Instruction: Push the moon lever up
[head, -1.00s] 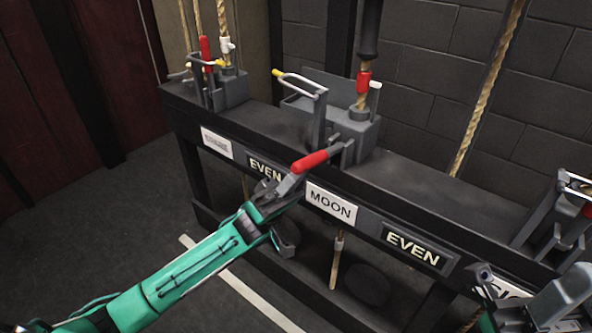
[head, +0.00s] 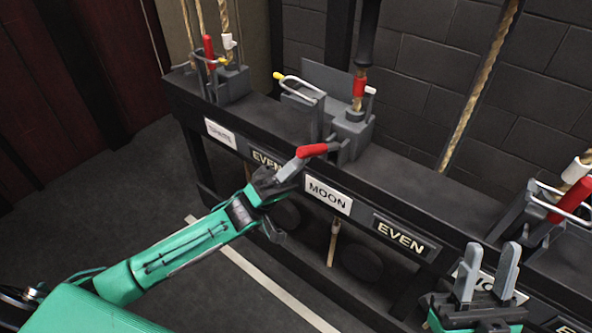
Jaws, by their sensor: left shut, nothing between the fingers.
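The moon lever (head: 312,150) has a red handle and sticks out from the rail toward me, above the white MOON label (head: 329,195). It is close to level. My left gripper (head: 292,170) is shut and empty, right under the outer end of the red handle; it appears to touch it from below. My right gripper (head: 487,262) is at the lower right, with its two grey fingers upright and apart, away from the moon lever.
A black rail carries other lever units: one with a red handle (head: 208,50) at the far left, one with a red handle (head: 571,200) at the right. EVEN plates (head: 401,238) flank the MOON label. A rope (head: 482,85) runs behind the rail. Open floor lies at left.

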